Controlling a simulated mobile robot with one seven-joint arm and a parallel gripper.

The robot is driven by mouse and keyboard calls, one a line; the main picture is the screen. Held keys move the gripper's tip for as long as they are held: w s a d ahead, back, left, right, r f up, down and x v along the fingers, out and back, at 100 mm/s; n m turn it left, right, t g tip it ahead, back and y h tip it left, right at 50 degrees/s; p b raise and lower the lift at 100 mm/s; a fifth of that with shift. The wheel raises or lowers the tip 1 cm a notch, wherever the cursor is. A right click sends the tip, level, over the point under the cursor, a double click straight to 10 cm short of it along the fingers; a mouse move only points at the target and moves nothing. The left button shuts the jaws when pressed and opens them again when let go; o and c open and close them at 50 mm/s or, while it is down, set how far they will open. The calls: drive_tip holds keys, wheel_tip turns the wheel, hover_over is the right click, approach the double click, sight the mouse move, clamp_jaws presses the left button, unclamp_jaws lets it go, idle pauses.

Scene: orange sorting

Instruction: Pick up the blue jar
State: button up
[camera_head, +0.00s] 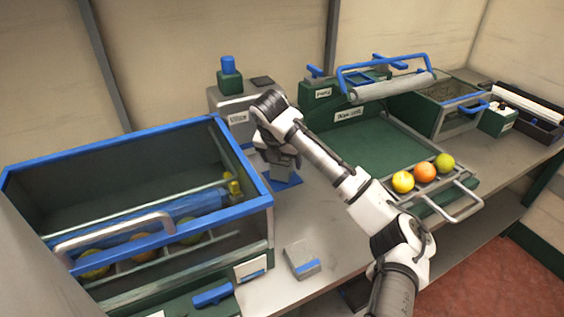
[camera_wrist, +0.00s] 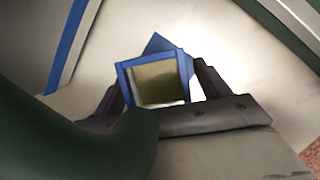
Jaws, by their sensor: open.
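A square, blue-rimmed open container, which looks like the blue jar (camera_wrist: 124,84), is in the middle of the wrist view, with a pale beige inside. It stands over a blue square patch (camera_wrist: 158,43). My gripper (camera_wrist: 160,100) is open, with one dark finger on each side of the container; I cannot tell whether they touch it. In the head view my gripper (camera_head: 283,165) points down over the blue patch (camera_head: 286,184) and hides the container. A green canister with a blue top (camera_head: 229,75) stands on a grey box behind.
A blue-rimmed glass case (camera_head: 140,140) stands close on the left. A green tray station (camera_head: 375,152) with several fruits (camera_head: 424,172) is on the right. A small grey block (camera_head: 302,259) lies in front. A large dark green rounded shape (camera_wrist: 60,140) fills the lower left wrist view.

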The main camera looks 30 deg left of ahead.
drive_tip(key=c, duration=1.3)
drive_tip(key=shift+a+r+p, duration=0.1)
drive_tip(key=shift+r+p, duration=0.2)
drive_tip(key=shift+p, duration=0.1)
